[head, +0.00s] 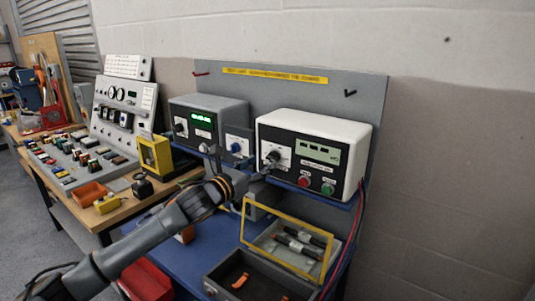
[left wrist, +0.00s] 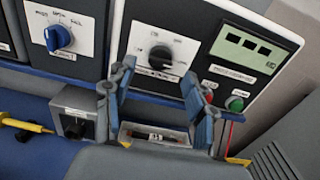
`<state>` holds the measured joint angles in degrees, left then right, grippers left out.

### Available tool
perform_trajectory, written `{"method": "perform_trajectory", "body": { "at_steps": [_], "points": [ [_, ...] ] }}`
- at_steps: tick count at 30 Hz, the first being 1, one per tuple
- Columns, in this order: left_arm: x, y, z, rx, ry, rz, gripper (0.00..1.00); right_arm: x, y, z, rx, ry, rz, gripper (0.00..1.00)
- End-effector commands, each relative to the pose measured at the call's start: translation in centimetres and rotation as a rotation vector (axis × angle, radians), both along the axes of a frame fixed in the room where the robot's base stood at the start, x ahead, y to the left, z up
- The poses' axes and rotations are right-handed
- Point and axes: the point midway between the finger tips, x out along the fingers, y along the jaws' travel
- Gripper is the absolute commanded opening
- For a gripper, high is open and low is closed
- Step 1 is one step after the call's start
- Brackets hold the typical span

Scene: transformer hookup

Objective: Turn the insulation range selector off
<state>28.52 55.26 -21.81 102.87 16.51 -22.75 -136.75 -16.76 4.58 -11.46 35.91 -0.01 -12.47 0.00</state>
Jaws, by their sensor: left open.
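In the left wrist view, the knob (left wrist: 160,57) shows between and just beyond the fingertips of my left gripper (left wrist: 158,72). The fingers are apart, with nothing between them. In the head view my left gripper (head: 262,171) is just below and in front of the knob. Contact cannot be told, and the dial's small labels are unreadable. My right gripper is not in view.
A blue knob (left wrist: 58,37) is on a smaller box to the left. Red (head: 304,182) and green (head: 327,189) buttons sit right of the selector. Below is an open case (head: 318,262) with a yellow-framed lid. Red cables (head: 352,222) hang at the right.

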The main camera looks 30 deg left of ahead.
Motion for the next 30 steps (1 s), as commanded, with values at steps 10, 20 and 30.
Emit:
{"method": "perform_trajectory", "body": {
  "at_steps": [10,20,30],
  "points": [
    [3.8,-0.6,0.0,-0.001,0.001,0.000,0.55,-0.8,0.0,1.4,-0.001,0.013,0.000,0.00],
    [4.0,-0.6,-0.1,0.001,0.001,-0.001,0.53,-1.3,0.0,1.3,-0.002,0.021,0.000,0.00],
    [4.0,-0.6,-0.1,0.000,0.001,0.000,0.01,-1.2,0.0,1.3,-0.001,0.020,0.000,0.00]
  ]
}}
